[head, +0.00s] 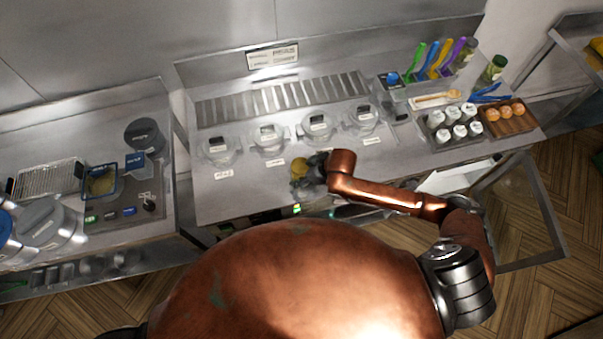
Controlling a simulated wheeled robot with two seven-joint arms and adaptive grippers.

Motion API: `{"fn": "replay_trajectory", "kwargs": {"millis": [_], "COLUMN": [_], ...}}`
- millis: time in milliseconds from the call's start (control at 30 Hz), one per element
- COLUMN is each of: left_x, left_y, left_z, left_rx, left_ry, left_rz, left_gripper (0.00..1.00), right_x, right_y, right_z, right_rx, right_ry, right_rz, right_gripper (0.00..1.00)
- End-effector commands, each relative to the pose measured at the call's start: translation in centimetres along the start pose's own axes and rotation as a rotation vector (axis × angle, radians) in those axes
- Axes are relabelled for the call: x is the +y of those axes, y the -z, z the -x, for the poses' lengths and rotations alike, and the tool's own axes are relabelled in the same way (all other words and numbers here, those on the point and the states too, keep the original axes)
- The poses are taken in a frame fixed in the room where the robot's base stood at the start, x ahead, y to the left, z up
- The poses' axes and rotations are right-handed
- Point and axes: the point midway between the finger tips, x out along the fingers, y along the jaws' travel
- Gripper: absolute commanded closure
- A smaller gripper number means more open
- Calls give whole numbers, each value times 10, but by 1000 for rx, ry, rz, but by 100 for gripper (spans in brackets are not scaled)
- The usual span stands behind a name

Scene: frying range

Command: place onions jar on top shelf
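Several clear round jars with dark squares on top stand in a row on the steel counter, from the far-left one (217,150) past a second (268,138) and third (317,125) to the far-right one (365,116). White labels lie in front, too small to read, so I cannot tell which jar is onions. My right gripper (313,170) is at the counter's front, below the third jar. A small yellow thing (299,170) is beside it; whether it is held is unclear. My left gripper is not in view.
A slatted steel strip (280,97) runs behind the jars. A left counter holds a wire rack (45,180) and a dark round container (143,135). Bare counter lies left of my gripper.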

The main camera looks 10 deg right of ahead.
Motion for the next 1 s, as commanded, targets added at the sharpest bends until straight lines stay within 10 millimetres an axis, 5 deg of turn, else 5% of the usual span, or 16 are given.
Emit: {"fn": "replay_trajectory", "kwargs": {"millis": [333, 367, 567, 1000], "left_x": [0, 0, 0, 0], "left_y": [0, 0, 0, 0], "left_z": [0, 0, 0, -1], "left_rx": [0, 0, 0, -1], "left_ry": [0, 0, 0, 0], "left_rz": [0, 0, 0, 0], "left_gripper": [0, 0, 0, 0], "right_x": [1, 0, 0, 1], "right_y": [0, -2, -2, 0], "right_z": [-2, -2, -2, 9], "right_rx": [3, 0, 0, 1], "right_ry": [-1, -1, -1, -1], "right_rz": [0, -1, -1, -1], "right_gripper": [88, 43, 29, 28]}}
